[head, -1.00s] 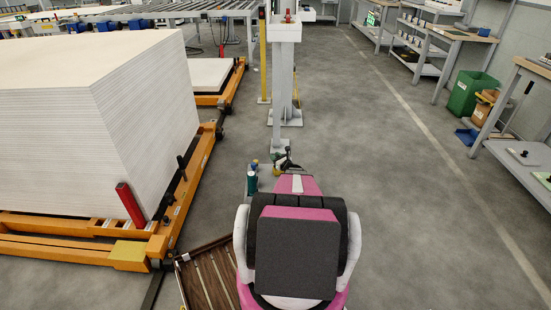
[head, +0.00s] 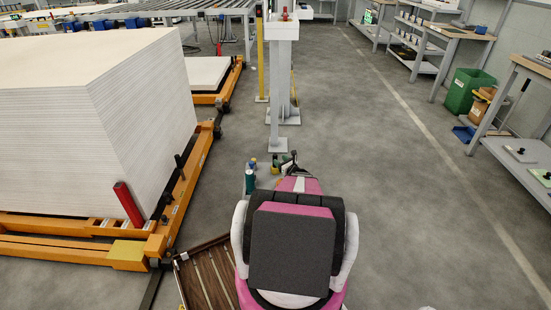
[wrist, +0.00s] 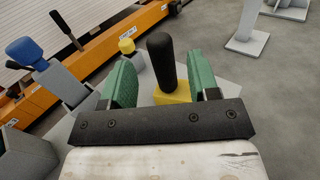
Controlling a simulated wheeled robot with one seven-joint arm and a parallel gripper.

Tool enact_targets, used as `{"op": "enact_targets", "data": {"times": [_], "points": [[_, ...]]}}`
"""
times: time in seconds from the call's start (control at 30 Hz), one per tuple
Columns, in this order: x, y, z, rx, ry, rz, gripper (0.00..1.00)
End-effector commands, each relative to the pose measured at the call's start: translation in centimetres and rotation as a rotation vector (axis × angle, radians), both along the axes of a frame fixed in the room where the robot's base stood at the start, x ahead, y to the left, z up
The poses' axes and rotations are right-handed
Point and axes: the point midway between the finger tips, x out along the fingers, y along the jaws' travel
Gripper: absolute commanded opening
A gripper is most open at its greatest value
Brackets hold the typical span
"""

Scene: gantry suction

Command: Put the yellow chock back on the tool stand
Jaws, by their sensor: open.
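The yellow chock (wrist: 172,95) has a yellow base and an upright black handle. In the wrist view it stands on a light grey surface, perhaps the tool stand (wrist: 225,78). My gripper (wrist: 161,64) is open, with one green finger on each side of the black handle. A small gap shows between the handle and each finger. The lower part of the base is hidden by the black gripper bar. In the head view my arm hides most of this spot.
A blue-headed tool (wrist: 26,50) and a small yellow-topped piece (wrist: 127,47) stand close by on the left. A stack of white boards (head: 150,120) on an orange frame is at left. A grey post (head: 281,80) rises ahead.

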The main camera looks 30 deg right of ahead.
Motion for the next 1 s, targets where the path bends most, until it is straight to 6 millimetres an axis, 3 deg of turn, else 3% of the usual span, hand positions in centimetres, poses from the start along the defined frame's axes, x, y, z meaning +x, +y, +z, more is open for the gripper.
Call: {"op": "enact_targets", "data": {"times": [0.1,0.33,1.0], "points": [[-2.4,-0.3,0.2,0.000,0.000,-0.001,0.55],[-4.9,-0.7,0.1,0.000,-0.001,0.001,0.55],[-5.3,-0.8,0.0,0.000,-0.001,0.001,0.55]]}}
